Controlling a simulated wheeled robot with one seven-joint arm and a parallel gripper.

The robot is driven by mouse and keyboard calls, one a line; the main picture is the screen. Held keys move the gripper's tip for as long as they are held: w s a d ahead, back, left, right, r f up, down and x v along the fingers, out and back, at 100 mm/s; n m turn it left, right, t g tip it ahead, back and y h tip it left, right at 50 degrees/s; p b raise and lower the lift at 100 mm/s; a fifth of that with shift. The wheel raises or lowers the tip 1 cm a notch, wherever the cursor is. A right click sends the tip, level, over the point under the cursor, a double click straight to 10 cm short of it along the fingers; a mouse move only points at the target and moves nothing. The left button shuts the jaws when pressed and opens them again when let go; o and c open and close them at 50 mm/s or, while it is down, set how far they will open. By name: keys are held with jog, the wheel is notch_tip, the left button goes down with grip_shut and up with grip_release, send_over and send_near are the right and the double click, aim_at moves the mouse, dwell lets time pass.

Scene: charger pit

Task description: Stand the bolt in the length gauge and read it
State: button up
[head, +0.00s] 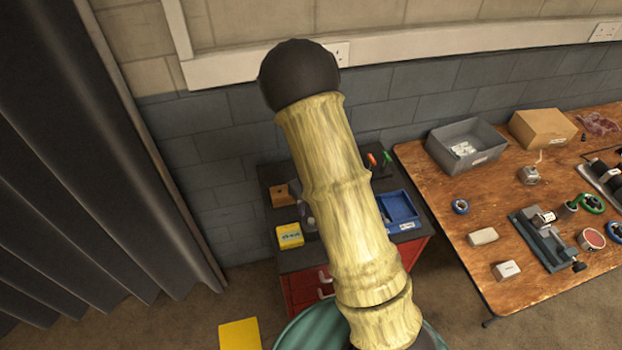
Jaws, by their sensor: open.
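I cannot make out a bolt in the head view. No thing here is clearly the length gauge. A small orange-brown block (283,195) sits at the left of the dark top of a red cabinet, too small to tell what it is. My arm crosses the middle of the view and hides part of that cabinet top. My gripper is not in view.
The red cabinet (301,289) carries a blue tray (413,229) and a yellow box (289,236). The wooden table (440,190) at right holds a grey bin (437,139), a cardboard box (543,128), a grey vise (540,243) and several tape rolls. A dark curtain (80,170) hangs at left.

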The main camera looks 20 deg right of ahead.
notch_tip(320, 180, up, 11)
dwell(0.3)
dwell(2.3)
jog(key=s+r+n+t, duration=0.1)
jog(key=s+n, duration=0.6)
jog(key=n, duration=0.9)
jog(key=s+r+n+t, duration=0.1)
jog(key=s+r+n, duration=0.3)
jog(key=n, duration=1.2)
jog(key=s, duration=0.4)
jog(key=shift+s+t, duration=0.25)
jog(key=shift+t, duration=0.05)
